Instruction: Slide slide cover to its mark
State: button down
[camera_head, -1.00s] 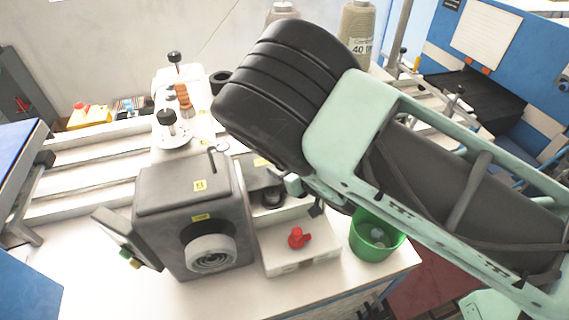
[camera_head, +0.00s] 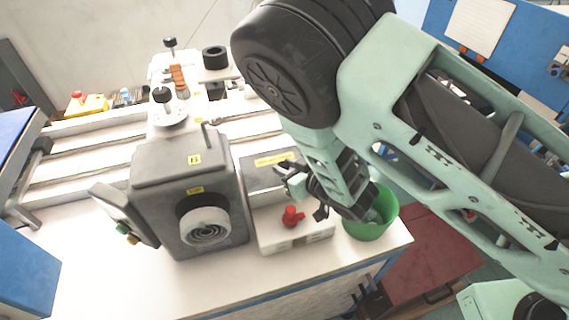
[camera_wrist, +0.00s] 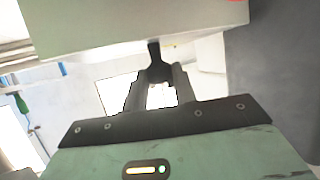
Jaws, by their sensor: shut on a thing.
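The slide cover (camera_head: 262,180) looks like a flat grey plate with a yellow label, on the white machine bed right of the dark sewing head. My gripper (camera_head: 290,186) is at the plate's right side, low over the bed. In the wrist view my gripper's dark fingers (camera_wrist: 160,72) are closed around a small dark tab (camera_wrist: 154,50), which appears to be the slide cover's handle. The fingers hide part of the tab. I cannot make out the mark.
A red knob (camera_head: 292,216) on a white block is just in front of my gripper. A green bin (camera_head: 381,222) stands close right. A black spool (camera_head: 215,57) is behind.

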jog(key=shift+s, duration=0.15)
jog(key=c, duration=1.1)
grip_release()
jog(key=shift+s+d, duration=0.15)
jog(key=shift+s+d+r, duration=0.1)
jog(key=shift+s+d, duration=0.15)
jog(key=shift+r+p+v, duration=0.2)
jog(key=shift+p+v, duration=5.4)
jog(key=shift+v, duration=2.65)
jog(key=shift+w, duration=0.15)
